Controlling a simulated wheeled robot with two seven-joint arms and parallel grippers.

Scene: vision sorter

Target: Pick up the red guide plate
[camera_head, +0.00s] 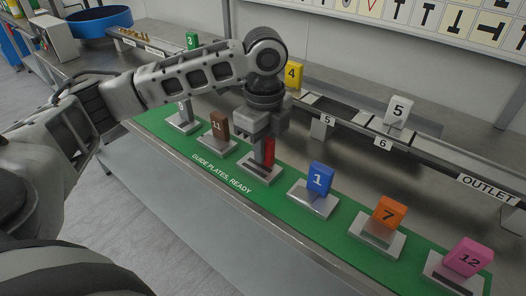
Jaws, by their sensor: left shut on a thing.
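The red guide plate (269,153) stands upright at a slotted metal stand (256,173) in the row on the green mat. My left gripper (264,137) comes down over it from above and is shut on its upper part. The gripper hides much of the plate, and any number on it is hidden. The plate's lower part is right above or in the stand's slot; I cannot tell which. My right gripper is not in view.
On the green mat (160,132), brown plate 11 (219,125) stands close left and blue plate 1 (320,178) right, then orange 7 (389,212) and pink 12 (468,256). Behind, a rail carries yellow 4 (294,75) and white 5 (398,112). A blue bowl (99,21) is far left.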

